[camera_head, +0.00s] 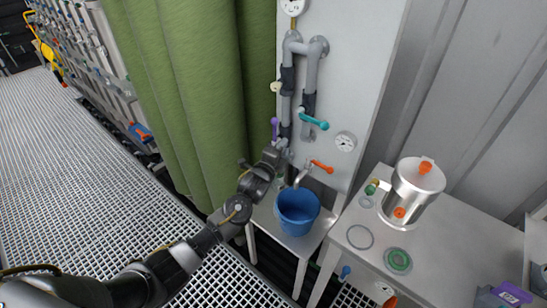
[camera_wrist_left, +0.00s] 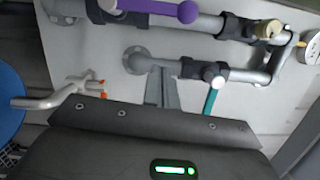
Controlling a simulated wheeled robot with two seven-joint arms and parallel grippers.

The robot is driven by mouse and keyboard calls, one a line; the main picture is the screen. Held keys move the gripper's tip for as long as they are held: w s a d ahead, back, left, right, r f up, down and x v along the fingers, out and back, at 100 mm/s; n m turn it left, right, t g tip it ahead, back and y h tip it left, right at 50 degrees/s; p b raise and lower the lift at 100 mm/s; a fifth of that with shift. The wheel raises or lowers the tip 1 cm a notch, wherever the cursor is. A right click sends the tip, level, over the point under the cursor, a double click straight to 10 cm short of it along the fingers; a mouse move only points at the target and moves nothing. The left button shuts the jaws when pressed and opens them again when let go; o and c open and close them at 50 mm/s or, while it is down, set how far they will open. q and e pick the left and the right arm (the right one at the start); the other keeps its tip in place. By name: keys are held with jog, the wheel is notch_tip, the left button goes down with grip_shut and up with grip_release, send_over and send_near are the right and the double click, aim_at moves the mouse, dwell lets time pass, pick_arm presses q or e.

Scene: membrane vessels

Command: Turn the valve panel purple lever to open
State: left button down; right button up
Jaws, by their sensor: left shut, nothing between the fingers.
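The valve panel (camera_head: 345,90) is a white upright board with grey pipes. Its purple lever (camera_head: 275,127) sits on the left pipe and points up and down in the head view. In the left wrist view the purple lever (camera_wrist_left: 150,7) lies along the top edge, with a round knob at its end, and is partly cut off. My left gripper (camera_head: 283,145) is just below the purple lever in the head view. In the left wrist view its fingers (camera_wrist_left: 160,87) are together and empty, apart from the lever. My right gripper is not in view.
A teal lever (camera_head: 313,120) and an orange lever (camera_head: 321,167) are on the same panel. A blue bucket (camera_head: 298,212) stands on a small table below. A metal vessel (camera_head: 412,192) stands on the right-hand table. A green curtain (camera_head: 190,90) hangs left of the panel.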

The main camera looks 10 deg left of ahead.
pick_arm(q)
jog(key=b+v, duration=0.1)
jog(key=v, duration=0.5)
jog(key=shift+a, duration=0.25)
jog(key=shift+s, duration=0.1)
